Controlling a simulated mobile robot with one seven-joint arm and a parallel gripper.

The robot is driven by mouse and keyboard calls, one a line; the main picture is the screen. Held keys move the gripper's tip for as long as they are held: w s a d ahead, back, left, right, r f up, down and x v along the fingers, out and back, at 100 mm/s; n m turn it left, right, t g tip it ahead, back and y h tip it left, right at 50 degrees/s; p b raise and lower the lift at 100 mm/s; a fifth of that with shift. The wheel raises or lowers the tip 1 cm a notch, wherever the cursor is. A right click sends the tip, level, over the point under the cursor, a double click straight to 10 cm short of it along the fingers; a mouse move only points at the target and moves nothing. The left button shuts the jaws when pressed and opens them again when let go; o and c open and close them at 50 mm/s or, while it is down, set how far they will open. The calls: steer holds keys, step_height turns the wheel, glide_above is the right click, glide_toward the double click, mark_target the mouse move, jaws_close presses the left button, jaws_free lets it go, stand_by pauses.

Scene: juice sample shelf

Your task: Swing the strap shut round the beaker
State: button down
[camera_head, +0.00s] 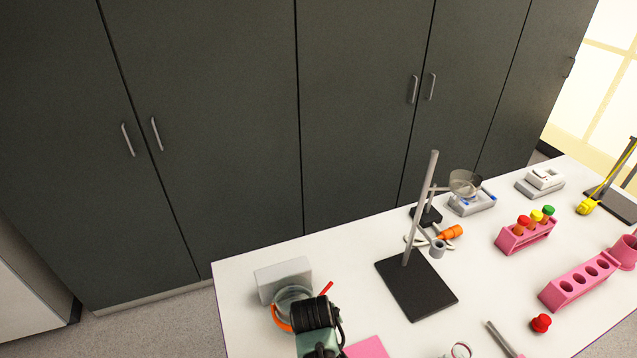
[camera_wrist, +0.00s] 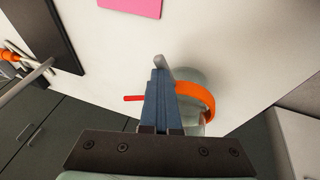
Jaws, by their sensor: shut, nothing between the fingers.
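A clear glass beaker (camera_head: 293,294) stands at the near left end of the white table, against a grey block (camera_head: 284,274). An orange strap (camera_head: 279,318) curves along one side of the beaker. In the wrist view the orange strap (camera_wrist: 207,98) bends round the beaker's right side, and the beaker (camera_wrist: 190,77) is partly hidden by my fingers. A thin red piece (camera_wrist: 133,98) sticks out left of the fingers; it also shows in the head view (camera_head: 326,288). My gripper (camera_wrist: 161,82) is shut and empty over the beaker. Its fingertips' contact with the strap is unclear.
A retort stand (camera_head: 417,289) on a black base stands right of my gripper. A pink sheet (camera_head: 367,347) lies nearer. Pink tube racks (camera_head: 526,234), a red stopper (camera_head: 541,323) and scales (camera_head: 472,202) are farther right. Dark cabinets (camera_head: 200,100) line the back.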

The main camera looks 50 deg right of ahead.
steer(key=shift+s+d+f, duration=0.1)
steer(key=shift+d+f, duration=0.05)
steer(key=shift+d, duration=0.05)
stand_by(0.3)
steer(key=shift+w+b, duration=0.45)
steer(key=shift+w, duration=0.4)
steer(key=s+p+v, duration=0.1)
steer(key=v, duration=1.2)
steer(key=shift+s+p, duration=0.3)
steer(key=shift+s, duration=0.05)
steer(key=shift+a, duration=0.15)
